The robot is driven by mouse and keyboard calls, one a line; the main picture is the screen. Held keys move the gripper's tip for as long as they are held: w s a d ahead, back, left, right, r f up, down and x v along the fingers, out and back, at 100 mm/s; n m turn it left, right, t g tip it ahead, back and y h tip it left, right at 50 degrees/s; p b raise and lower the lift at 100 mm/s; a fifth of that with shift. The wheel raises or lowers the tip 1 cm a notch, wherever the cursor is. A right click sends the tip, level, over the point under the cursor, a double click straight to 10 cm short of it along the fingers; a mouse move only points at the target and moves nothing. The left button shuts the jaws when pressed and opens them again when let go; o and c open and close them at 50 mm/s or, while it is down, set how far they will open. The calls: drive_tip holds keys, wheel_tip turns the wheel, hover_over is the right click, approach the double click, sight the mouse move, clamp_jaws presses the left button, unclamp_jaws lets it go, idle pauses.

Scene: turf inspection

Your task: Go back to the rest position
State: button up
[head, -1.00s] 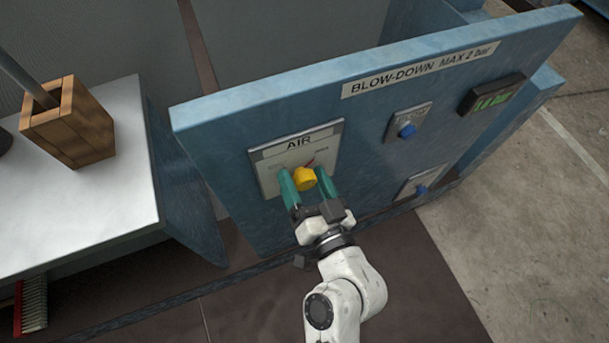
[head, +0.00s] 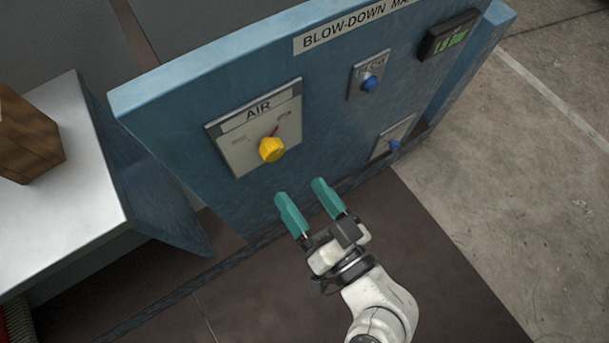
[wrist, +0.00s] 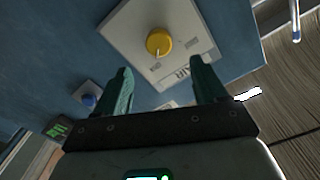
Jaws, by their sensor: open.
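My gripper (head: 307,191) has two teal fingers, spread apart with nothing between them. It is off the panel, below and right of the yellow knob in the head view. The yellow knob (head: 271,149) sits on a light AIR plate (head: 240,155) on the blue panel (head: 190,125). A red mark shows at the knob's upper right. In the wrist view the knob (wrist: 159,42) is beyond the open fingers (wrist: 165,88), clear of both.
Blue buttons sit right of the AIR plate, one upper (head: 370,84) and one lower (head: 393,145). A small green-lit display (head: 449,36) is at upper right. A white-topped table (head: 85,190) with a wooden block (head: 28,140) stands at left. Concrete floor (head: 520,180) at right is clear.

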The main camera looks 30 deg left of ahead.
idle(0.3)
drive_tip(key=w+d+f+m+h, duration=0.1)
drive_tip(key=d+f+h, duration=0.3)
drive_tip(key=d+f, duration=0.3)
drive_tip(key=w+d+f+m+h, duration=0.15)
drive_tip(key=d+f+h, duration=0.3)
drive_tip(key=d, duration=0.45)
drive_tip(key=s+d+f+m+g+h, duration=0.1)
drive_tip(key=s+d+f+g+h, duration=0.15)
drive_tip(key=d, duration=0.45)
drive_tip(key=s+d+f+m+g+h, duration=0.1)
drive_tip(key=d+f+m+h, duration=0.15)
drive_tip(key=d, duration=0.45)
drive_tip(key=s+d+m+g+h, duration=0.2)
drive_tip(key=s+d+m+h, duration=0.1)
drive_tip(key=s+d, duration=0.45)
wheel_tip(320, 180, up, 12)
drive_tip(key=p, duration=1.2)
drive_tip(key=shift+w+d+r, duration=0.25)
drive_tip(key=shift+w, duration=0.15)
